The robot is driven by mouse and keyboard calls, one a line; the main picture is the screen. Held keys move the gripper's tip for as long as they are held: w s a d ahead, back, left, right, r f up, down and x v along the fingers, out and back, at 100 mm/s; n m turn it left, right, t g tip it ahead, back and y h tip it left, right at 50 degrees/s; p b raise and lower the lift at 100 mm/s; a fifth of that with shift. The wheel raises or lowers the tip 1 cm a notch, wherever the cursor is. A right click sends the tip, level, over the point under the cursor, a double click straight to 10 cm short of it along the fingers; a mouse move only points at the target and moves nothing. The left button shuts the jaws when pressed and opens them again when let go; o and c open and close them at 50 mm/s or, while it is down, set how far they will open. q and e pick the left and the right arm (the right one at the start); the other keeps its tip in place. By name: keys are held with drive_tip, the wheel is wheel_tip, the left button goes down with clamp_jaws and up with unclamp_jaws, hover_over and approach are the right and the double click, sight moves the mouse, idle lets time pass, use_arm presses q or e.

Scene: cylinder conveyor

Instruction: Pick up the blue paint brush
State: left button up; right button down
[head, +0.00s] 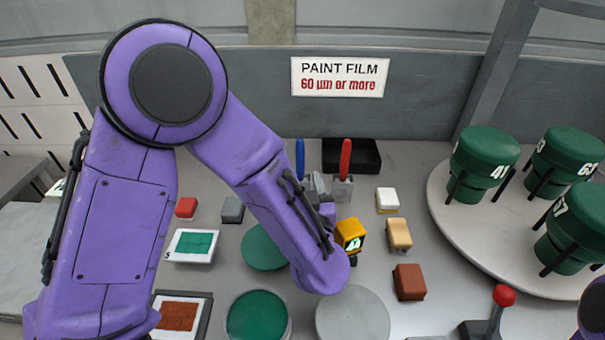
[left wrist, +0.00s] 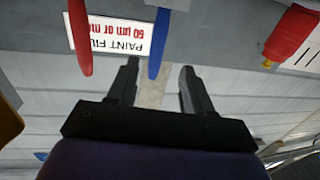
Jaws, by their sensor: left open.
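The blue paint brush (head: 300,158) stands upright at the back of the table, its lower part hidden behind my left arm. In the left wrist view, which is upside down, its blue handle (left wrist: 159,42) shows with its end between the two fingers. My left gripper (head: 316,184) is open and empty, close to the brush and partly hidden by its own arm. In the left wrist view, the gripper (left wrist: 160,66) has a finger on each side of the handle's end; I cannot tell the depth between them. My right gripper is not in view.
A red brush (head: 346,157) stands in a grey holder (head: 342,188) just right of the blue one, before a black tray (head: 366,156). A yellow device (head: 350,235) and small blocks lie nearby. Green containers (head: 485,160) stand on a round table (head: 445,220) at right.

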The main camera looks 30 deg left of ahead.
sight(301, 157)
use_arm(q)
drive_tip(key=x, duration=0.2)
drive_tip(key=r+p+x, duration=0.1)
drive_tip(key=x, duration=0.2)
drive_tip(key=p+x, duration=0.1)
drive_tip(key=x, duration=0.2)
drive_tip(key=shift+w+d+r, duration=0.15)
drive_tip(key=shift+d, duration=0.05)
drive_tip(key=shift+w+a, duration=0.3)
drive_tip(key=shift+w, duration=0.05)
drive_tip(key=shift+s+d, duration=0.1)
drive_tip(key=c, duration=0.3)
clamp_jaws()
